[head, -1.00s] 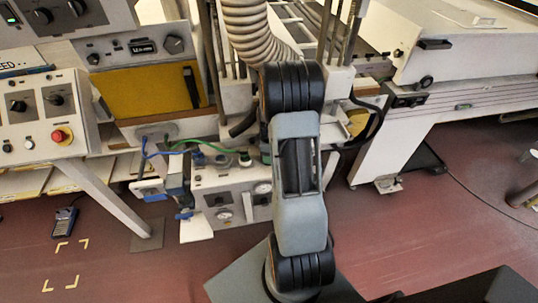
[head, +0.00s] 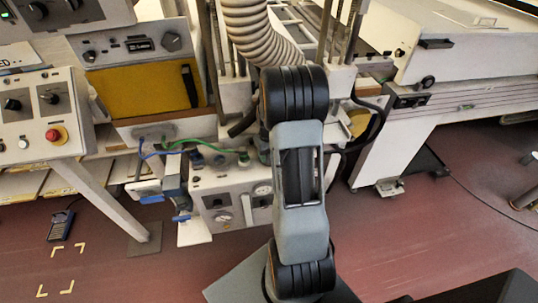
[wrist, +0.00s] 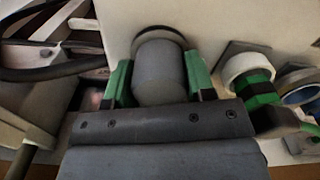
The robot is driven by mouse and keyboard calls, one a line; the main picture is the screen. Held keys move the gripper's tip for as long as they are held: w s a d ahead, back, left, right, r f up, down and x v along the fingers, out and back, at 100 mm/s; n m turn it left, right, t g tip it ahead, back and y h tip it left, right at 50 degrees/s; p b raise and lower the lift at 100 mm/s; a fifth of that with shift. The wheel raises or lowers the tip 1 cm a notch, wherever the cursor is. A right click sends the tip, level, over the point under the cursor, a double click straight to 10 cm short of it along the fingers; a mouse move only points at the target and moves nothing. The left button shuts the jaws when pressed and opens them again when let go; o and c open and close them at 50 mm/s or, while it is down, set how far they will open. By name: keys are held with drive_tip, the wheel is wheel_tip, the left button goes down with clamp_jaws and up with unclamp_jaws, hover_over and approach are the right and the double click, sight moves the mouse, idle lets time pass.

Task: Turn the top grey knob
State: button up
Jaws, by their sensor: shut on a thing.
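The grey knob (wrist: 160,68) is a smooth cylinder standing out from a pale panel, near the top centre of the wrist view. My gripper (wrist: 160,80) has green-lined fingers, one on each side of the knob, and is shut on it. The gripper's dark body covers the lower part of the knob. In the head view my arm hides the knob and the gripper. The pale box with gauges (head: 235,184) shows to the left of the arm there. I cannot tell how far the knob is turned.
A white-collared fitting with a green hose (wrist: 248,72) and a blue-ringed fitting (wrist: 300,95) sit close to the right of my gripper. A dark cable (wrist: 45,70) runs at the left. A ribbed duct (head: 262,30) hangs above my arm.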

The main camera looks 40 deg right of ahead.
drive_tip(key=m, duration=0.3)
drive_tip(key=shift+m+b, duration=0.3)
drive_tip(key=shift+m, duration=2)
drive_tip(key=o, duration=0.9)
drive_tip(key=shift+r, duration=0.1)
drive_tip(key=shift+r+b, duration=0.3)
drive_tip(key=shift+r, duration=3.4)
